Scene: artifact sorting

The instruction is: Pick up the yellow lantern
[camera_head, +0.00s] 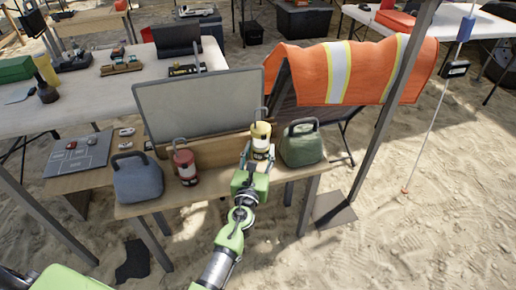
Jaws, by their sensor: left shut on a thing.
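The yellow lantern (261,138) stands upright near the back of the small wooden table (215,193), with a thin handle on top. My left gripper (258,158) reaches in from the front, and its fingers are shut around the lantern's lower part. Whether the lantern's base touches the table is hidden by the gripper. My right gripper does not show.
A green kettlebell-shaped object (302,146) stands close to the right of the lantern. A red lantern (185,162) and a blue-grey kettlebell-shaped object (138,178) stand to the left. A grey panel (200,107) rises behind. A pole (385,125) stands at right.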

